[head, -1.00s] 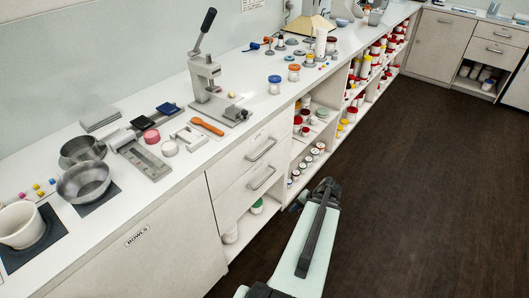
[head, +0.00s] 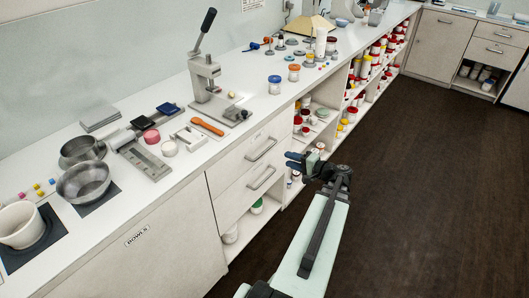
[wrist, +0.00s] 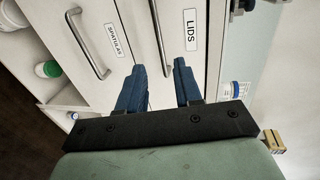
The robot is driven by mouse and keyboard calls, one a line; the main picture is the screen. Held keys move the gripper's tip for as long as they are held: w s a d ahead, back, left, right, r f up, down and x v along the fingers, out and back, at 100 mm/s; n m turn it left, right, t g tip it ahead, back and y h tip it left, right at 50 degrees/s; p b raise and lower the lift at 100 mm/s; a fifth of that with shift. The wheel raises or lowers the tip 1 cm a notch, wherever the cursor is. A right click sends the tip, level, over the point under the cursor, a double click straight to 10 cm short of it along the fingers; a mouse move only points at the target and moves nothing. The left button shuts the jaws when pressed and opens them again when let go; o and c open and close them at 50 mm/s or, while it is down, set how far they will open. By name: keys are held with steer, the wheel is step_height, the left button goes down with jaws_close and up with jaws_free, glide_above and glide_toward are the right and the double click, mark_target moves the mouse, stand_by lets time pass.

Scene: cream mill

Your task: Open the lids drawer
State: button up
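The lids drawer is the upper pale drawer front (head: 236,162) under the counter, and it is shut. Its label reads LIDS in the wrist view (wrist: 190,30). Its metal bar handle (head: 262,149) also shows in the wrist view (wrist: 159,38), running down into the gap between my fingers. My gripper (head: 290,160) is in front of the drawers, to the right of the handles in the head view. Its two blue fingers are apart in the wrist view (wrist: 159,66), with nothing held. I cannot tell whether the fingertips reach around the handle.
The spatulas drawer's handle (head: 263,178) is just below; its drawer is shut. An open shelf with a green-lidded jar (head: 257,206) is under it. Open shelves with several jars (head: 320,118) stand to the right. The dark floor (head: 420,190) is clear.

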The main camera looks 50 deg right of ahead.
mark_target(265, 150)
steer(key=w+f, duration=0.1)
steer(key=w, duration=0.3)
steer(key=w+f, duration=0.1)
steer(key=w, duration=0.8)
steer(key=shift+w+f, duration=0.15)
steer(key=shift+f, duration=0.25)
jaws_close()
